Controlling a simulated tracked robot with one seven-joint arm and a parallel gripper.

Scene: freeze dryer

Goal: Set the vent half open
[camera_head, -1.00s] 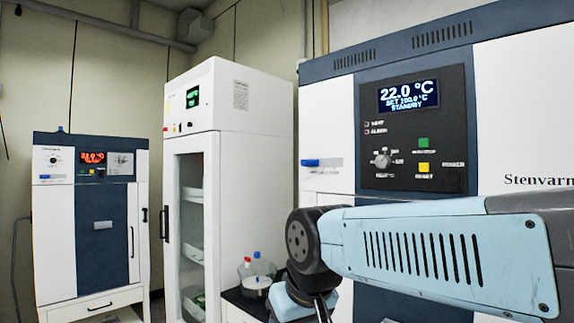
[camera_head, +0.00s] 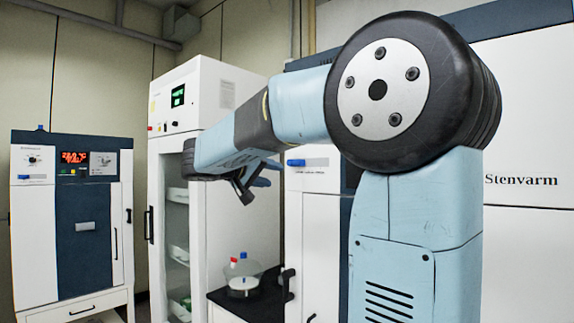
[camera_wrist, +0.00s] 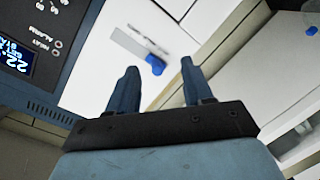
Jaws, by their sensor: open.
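The vent control is a blue slider knob (camera_head: 297,162) on a pale grey strip on the white front of the large right-hand oven. It sits at the left end of the strip. In the wrist view the blue knob (camera_wrist: 155,64) appears beyond my fingers, at one end of the grey strip (camera_wrist: 130,43). My gripper (camera_head: 268,174) is open and empty, in front of the oven and just left of the knob in the head view. In the wrist view the knob shows between my two fingertips (camera_wrist: 158,66), with a visible gap before the panel.
The dark control panel with its display (camera_wrist: 15,57) lies beside the vent. My arm hides it in the head view. A tall white glass-door cabinet (camera_head: 212,110) and a smaller oven (camera_head: 36,240) stand left. Bottles (camera_head: 243,273) stand on a black counter below.

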